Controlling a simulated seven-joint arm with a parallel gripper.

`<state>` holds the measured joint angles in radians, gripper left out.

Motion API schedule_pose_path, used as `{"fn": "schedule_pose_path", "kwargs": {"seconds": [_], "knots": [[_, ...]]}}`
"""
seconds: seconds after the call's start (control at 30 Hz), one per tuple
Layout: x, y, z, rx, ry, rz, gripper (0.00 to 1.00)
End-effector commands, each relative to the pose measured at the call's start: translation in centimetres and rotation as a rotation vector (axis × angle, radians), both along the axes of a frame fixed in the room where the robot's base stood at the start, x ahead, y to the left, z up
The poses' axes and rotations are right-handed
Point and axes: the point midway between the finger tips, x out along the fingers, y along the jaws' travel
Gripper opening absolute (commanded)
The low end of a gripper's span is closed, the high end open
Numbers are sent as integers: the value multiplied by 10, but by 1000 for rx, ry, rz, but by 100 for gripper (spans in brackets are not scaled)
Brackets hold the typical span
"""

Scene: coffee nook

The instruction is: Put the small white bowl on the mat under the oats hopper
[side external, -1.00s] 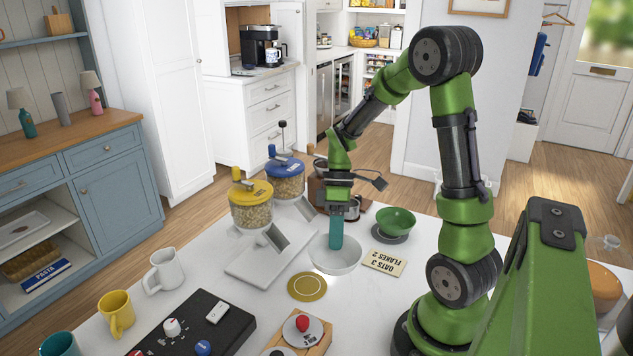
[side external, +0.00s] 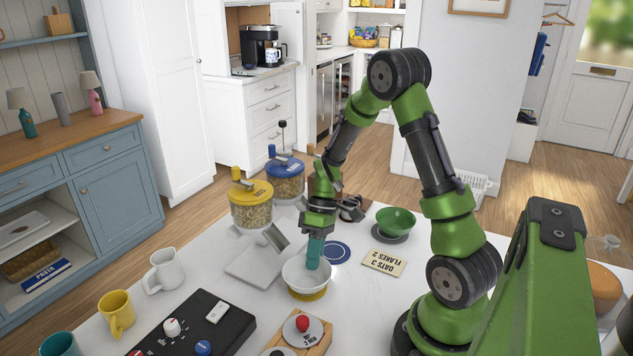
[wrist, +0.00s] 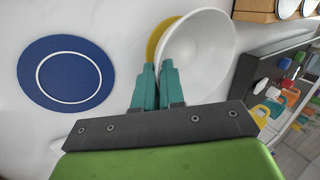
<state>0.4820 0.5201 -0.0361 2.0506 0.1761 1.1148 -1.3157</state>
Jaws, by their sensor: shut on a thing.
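The small white bowl (side external: 303,279) is held by its rim in my gripper (side external: 313,266), whose teal fingers are shut on it. In the side view it is over the yellow mat (side external: 308,296), whose front edge shows below it. I cannot tell whether it touches the mat. In the wrist view, the bowl (wrist: 203,50) is beyond the fingers (wrist: 153,75), and a yellow crescent of the mat (wrist: 158,36) shows at its left. The yellow-lidded hopper (side external: 251,206) and blue-lidded hopper (side external: 285,178) stand behind; I cannot read which holds oats.
A blue mat (side external: 336,253) lies bare to the bowl's right. A card (side external: 384,262) reading oats 3, flakes 2 and a green bowl (side external: 396,219) are farther right. A black control panel (side external: 200,325), a white jug (side external: 164,270) and a yellow mug (side external: 116,313) are at the left.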

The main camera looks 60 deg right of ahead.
Motion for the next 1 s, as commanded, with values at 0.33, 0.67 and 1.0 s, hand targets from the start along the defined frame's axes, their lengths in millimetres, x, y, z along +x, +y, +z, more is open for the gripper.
{"fn": "schedule_pose_path", "kwargs": {"seconds": [0.33,0.67,1.0], "knots": [[0,0,-3,0,0,1,29],[0,0,-1,0,0,1,34],[5,-25,46,-4,-6,0,34]]}}
